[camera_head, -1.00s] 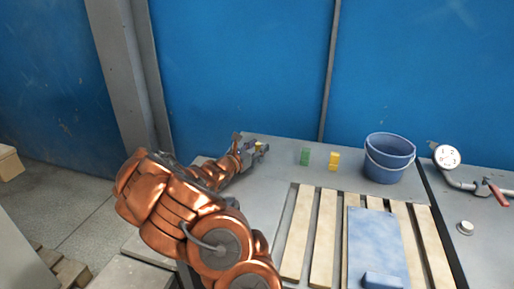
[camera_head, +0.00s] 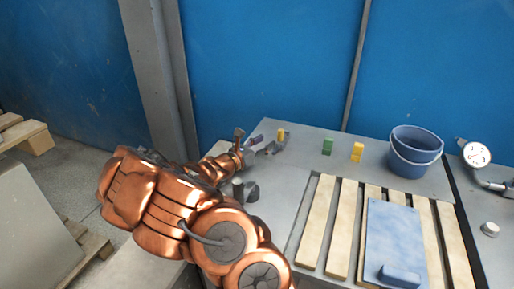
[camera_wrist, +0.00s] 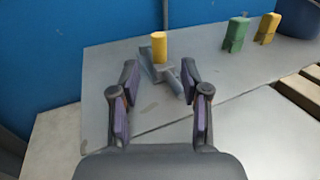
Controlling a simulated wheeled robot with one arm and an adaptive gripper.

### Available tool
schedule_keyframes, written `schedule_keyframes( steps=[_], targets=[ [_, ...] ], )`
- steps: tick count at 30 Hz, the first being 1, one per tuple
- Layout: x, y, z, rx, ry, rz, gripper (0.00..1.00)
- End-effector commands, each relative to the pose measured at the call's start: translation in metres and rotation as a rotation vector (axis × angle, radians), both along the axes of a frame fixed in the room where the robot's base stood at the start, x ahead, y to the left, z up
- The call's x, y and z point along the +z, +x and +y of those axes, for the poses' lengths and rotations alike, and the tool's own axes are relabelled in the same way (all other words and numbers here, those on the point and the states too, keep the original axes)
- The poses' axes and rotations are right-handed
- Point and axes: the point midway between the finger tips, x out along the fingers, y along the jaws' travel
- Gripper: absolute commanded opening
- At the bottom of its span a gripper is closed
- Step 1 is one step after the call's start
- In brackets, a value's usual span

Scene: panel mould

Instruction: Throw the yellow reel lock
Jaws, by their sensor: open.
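In the wrist view a yellow upright peg (camera_wrist: 159,47) stands on a grey fitting (camera_wrist: 168,76) near the table's far left corner; it also shows in the head view (camera_head: 281,134). A yellow block (camera_wrist: 267,28) stands further right beside a green block (camera_wrist: 236,34); both also show in the head view, yellow (camera_head: 357,152) and green (camera_head: 327,146). I cannot tell surely which yellow piece is the reel lock. My gripper (camera_wrist: 160,72) is open and empty. Its fingers are on either side of the peg's line, short of it and apart from it; the gripper also shows in the head view (camera_head: 256,143).
A blue bucket (camera_head: 416,152) stands right of the blocks. Wooden slats (camera_head: 318,222) and a blue panel (camera_head: 392,240) lie nearer. A gauge with a pipe (camera_head: 477,154) is at far right. A blue wall (camera_head: 270,60) rises behind the table.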

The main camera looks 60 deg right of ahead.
Motion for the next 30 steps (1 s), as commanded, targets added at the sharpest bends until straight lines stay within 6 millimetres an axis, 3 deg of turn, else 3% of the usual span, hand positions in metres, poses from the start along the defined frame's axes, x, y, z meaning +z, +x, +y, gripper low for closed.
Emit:
schedule_keyframes(
  steps=[10, 30],
  targets=[
    [0.0, 0.007, 0.029, 0.002, 0.002, -0.002, 0.46],
    [0.0, 0.006, 0.031, 0.0, 0.001, 0.0, 0.46]
  ],
)
